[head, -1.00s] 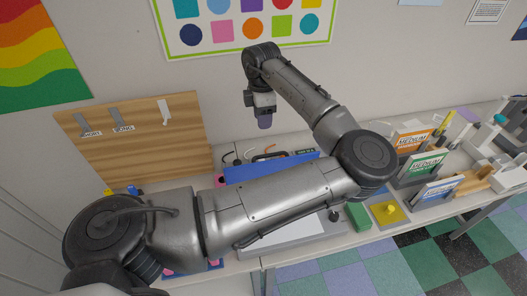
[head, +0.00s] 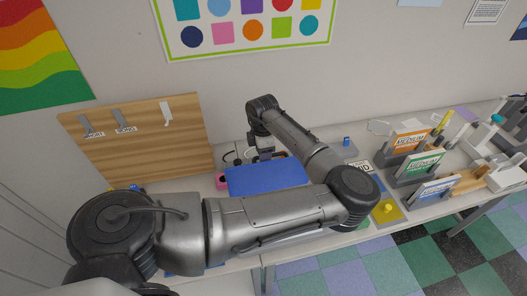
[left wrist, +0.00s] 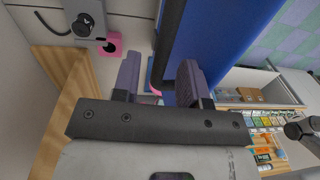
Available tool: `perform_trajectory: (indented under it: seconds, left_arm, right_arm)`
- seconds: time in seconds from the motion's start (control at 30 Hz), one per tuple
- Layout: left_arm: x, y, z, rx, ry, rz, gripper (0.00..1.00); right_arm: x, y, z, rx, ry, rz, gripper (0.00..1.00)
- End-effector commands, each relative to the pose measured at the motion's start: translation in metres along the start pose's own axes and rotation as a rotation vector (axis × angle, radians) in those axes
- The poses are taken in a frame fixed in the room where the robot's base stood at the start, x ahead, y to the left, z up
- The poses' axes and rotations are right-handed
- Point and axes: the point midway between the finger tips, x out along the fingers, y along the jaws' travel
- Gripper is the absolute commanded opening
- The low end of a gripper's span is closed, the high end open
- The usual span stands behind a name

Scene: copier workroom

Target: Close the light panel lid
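The light panel lid (head: 265,177) is a blue board in the middle of the table in the head view. Its blue face is tilted and its near part is hidden behind my left arm. My left gripper (head: 264,153) points down at the lid's far edge. In the left wrist view the two purple-grey fingers (left wrist: 160,82) stand apart, with the lid (left wrist: 225,35) just beyond them, its dark edge running between the fingers. I cannot tell whether a finger touches it. The panel's white surface is hidden. My right gripper is not in view.
A wooden board with hooks (head: 140,140) stands at the back left. A pink object (head: 221,181) sits left of the lid. The wall is close behind the table.

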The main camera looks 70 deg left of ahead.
Motion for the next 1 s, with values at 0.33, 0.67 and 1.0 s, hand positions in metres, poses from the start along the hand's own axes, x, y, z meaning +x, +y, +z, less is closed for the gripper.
perform_trajectory:
  seconds: [0.33, 0.67, 1.0]
  left_arm:
    - [0.0018, -0.0001, 0.0, 0.0, 0.0, -0.001, 0.38]
    - [0.0015, 0.0, 0.0, 0.0, 0.0, 0.0, 0.06]
    - [0.0014, 0.0, 0.0, 0.0, 0.0, 0.0, 0.0]
  right_arm:
    - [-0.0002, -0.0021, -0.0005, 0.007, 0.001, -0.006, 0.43]
    - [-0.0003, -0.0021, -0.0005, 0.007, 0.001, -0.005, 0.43]
    - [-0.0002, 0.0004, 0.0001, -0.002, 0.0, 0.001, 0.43]
